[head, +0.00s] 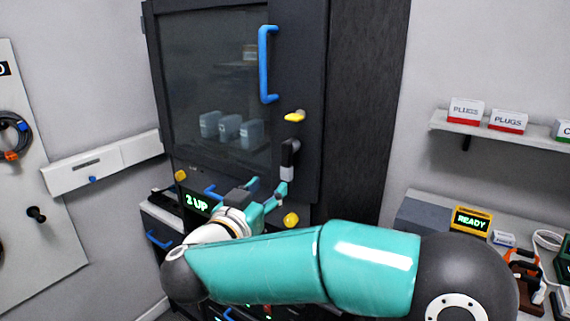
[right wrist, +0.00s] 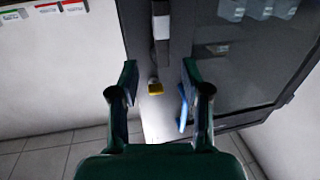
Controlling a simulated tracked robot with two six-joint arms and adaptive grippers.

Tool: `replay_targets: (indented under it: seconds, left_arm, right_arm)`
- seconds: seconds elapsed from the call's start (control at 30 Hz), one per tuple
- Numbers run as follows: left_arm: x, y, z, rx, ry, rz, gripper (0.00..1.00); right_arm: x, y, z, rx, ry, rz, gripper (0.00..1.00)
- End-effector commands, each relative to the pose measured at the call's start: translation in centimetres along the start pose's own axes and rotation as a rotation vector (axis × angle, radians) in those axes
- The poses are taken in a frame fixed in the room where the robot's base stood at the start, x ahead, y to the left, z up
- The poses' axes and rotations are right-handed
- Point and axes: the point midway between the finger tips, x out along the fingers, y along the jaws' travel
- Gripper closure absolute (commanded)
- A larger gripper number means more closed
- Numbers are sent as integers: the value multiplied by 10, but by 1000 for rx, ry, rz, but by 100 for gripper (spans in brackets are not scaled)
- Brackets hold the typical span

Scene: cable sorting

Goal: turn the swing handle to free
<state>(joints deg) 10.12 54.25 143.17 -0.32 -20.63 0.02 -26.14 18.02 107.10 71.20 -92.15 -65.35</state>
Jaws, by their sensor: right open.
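The swing handle (head: 289,160) is on the right side of the dark cabinet door (head: 312,120), with a black upper part and a pale grey lower part. It hangs about upright. In the right wrist view the swing handle (right wrist: 161,25) shows at the top, beyond the fingertips. My right gripper (head: 270,185) is open and just below and left of the handle, apart from it as far as I can see. In the right wrist view, nothing is between the fingers of my right gripper (right wrist: 158,72). My left gripper is not in view.
A blue door pull (head: 264,65) and a yellow knob (head: 294,116) are above the handle. Another yellow knob (head: 291,219) is below it. A green "2 UP" display (head: 197,203) is at the lower left. A shelf (head: 480,128) and a bench with a "READY" box (head: 471,220) are at the right.

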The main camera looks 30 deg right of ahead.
Motion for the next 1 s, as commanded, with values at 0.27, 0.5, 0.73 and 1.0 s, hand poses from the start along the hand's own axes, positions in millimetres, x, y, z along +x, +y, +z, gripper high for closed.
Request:
replay_targets:
  seconds: [0.27,0.5,0.73,1.0]
  left_arm:
    - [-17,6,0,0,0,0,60]
    - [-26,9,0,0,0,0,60]
    - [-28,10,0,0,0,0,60]
    - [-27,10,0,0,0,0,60]
  right_arm:
    - [63,2,-2,-1,0,6,52]
    - [100,0,-1,-1,0,3,52]
    - [113,0,0,1,0,1,52]
    - [113,0,0,0,0,0,56]
